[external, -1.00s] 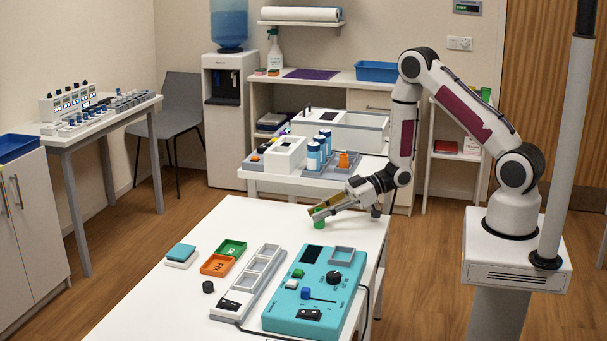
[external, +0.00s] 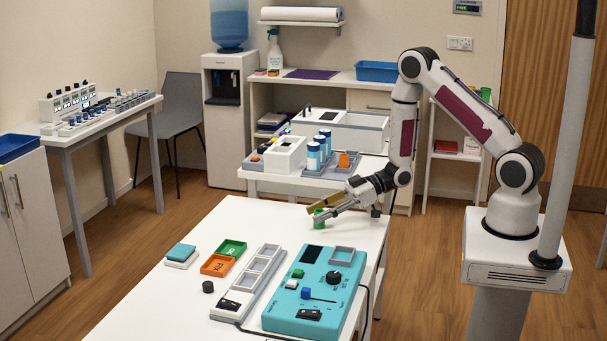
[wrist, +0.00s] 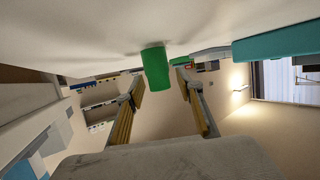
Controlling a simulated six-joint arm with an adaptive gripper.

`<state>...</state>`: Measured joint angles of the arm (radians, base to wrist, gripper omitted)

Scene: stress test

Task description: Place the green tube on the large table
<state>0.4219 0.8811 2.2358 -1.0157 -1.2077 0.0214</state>
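The green tube (external: 319,216) stands on the far end of the large white table (external: 232,212). In the wrist view, which is upside down, the green tube (wrist: 155,68) touches the white tabletop (wrist: 90,35). My gripper (external: 321,207) is low over that end of the table, coming from the right. Its fingers are spread, and the tube is between or just beyond the fingertips. In the wrist view my gripper (wrist: 159,82) shows clear gaps beside the tube. One finger partly hides the tube in the external view.
A teal control box (external: 325,268), a grey-white tray strip (external: 236,297), green (external: 232,248) and orange (external: 216,265) trays and a black knob (external: 208,287) sit nearer on the table. Behind stands a table with blue-white bottles (external: 314,157). Tabletop left of the tube is clear.

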